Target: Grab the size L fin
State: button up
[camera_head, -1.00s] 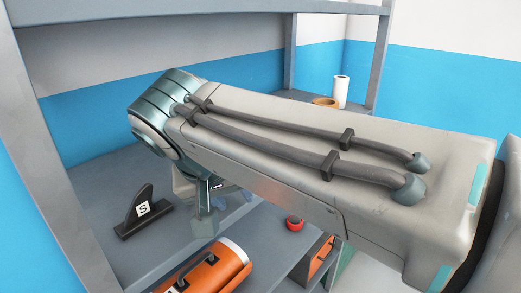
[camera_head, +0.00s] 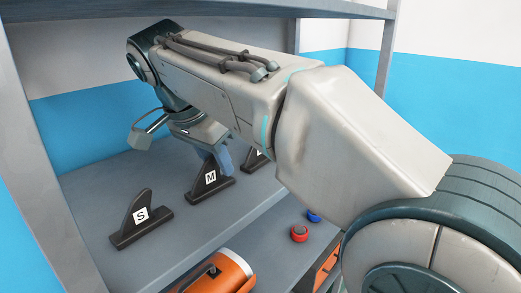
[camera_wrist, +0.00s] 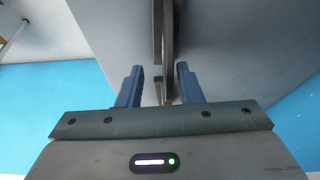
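The size L fin (camera_head: 254,160) is dark and stands on the shelf at the right end of the row. My arm hides most of it, and only part of its label shows. The size M fin (camera_head: 208,184) stands to its left. My gripper (camera_head: 222,160) has blue fingers, which show just behind and right of the M fin, left of the visible part of the L fin. In the wrist view my gripper (camera_wrist: 159,84) is open. A thin dark fin, seen edge-on, lies between the finger lines; its label is not visible there, and no finger clearly touches it.
The size S fin (camera_head: 140,217) stands at the left on the grey shelf (camera_head: 192,233). An orange cylinder (camera_head: 218,272) lies in front, lower down. A red round object (camera_head: 299,233) and a blue one (camera_head: 313,215) are at the right. An upper shelf (camera_head: 210,10) runs overhead.

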jog(key=p, duration=0.4)
send_near(255, 160)
jog(key=w+d+f, duration=0.2)
jog(key=w+f, duration=0.1)
jog(key=w+d+f, duration=0.1)
jog(key=w+d, duration=0.1)
jog(key=shift+w+f, duration=0.15)
jog(key=shift+f, duration=0.6)
grip_shut()
